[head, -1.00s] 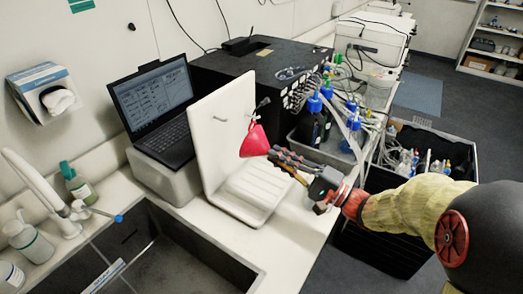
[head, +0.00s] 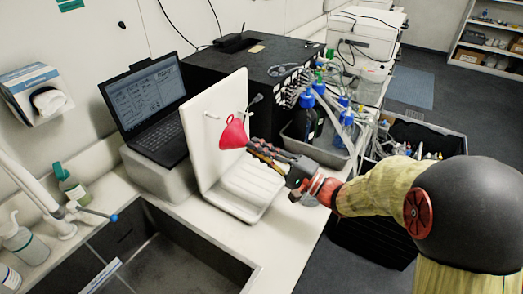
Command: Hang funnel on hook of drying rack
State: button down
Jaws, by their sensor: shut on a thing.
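The drying rack (head: 213,157) is a white upright panel with a ribbed tray at its foot, on the counter beside the laptop. A small hook (head: 210,115) sticks out from the panel's upper part. My gripper (head: 253,147) reaches in from the right and is shut on the red funnel (head: 233,133). The funnel is in front of the panel, right of the hook and slightly lower in the picture. A gap shows between funnel and hook in this view; their depth apart is hard to judge. The fingertips meet the funnel's lower right edge.
A laptop (head: 150,105) stands behind the rack on the left. A black box (head: 240,68) and blue-capped bottles (head: 305,115) stand behind and to the right. A sink (head: 165,245) lies in front. Free counter (head: 290,215) shows right of the rack.

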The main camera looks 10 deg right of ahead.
aim_at(240, 146)
jog(key=shift+w+a, duration=0.35)
jog(key=shift+a, duration=0.1)
jog(key=shift+a+b, duration=0.15)
jog(key=shift+b, duration=0.5)
dwell(0.5)
jog(key=shift+b+x, duration=0.4)
jog(key=shift+x, duration=0.35)
dwell(0.6)
jog(key=shift+w+a+f+b, duration=0.4)
jog(key=shift+w+a+b, duration=0.15)
jog(key=shift+b, duration=0.25)
jog(key=shift+w+a+f+b, duration=0.45)
jog(key=shift+a+b, duration=0.15)
jog(key=shift+b, duration=0.2)
dwell(1.3)
dwell(0.3)
jog(key=c, duration=1.8)
grip_release()
jog(key=shift+o, duration=0.8)
jog(key=o, duration=0.4)
